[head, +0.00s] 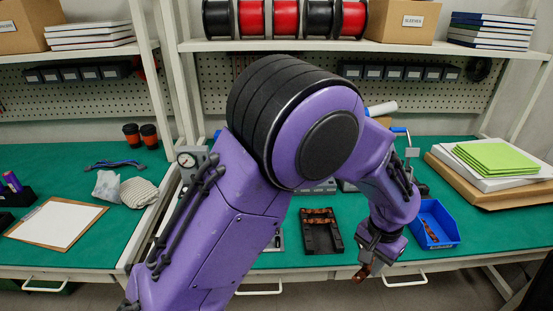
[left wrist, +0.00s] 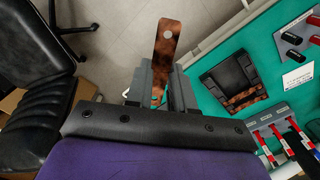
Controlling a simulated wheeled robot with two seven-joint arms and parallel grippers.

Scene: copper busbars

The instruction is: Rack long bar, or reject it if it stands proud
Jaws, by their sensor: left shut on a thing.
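My left gripper (head: 370,256) hangs in front of the bench's front edge in the head view, right of centre. It is shut on a copper bar (head: 361,273), whose end sticks out below the jaws. A blue bin (head: 448,238) holds a copper piece (head: 430,230). My right gripper is out of view.
My left arm hides the bench's middle. A grey fixture with a dial gauge (head: 187,160) stands left of it.

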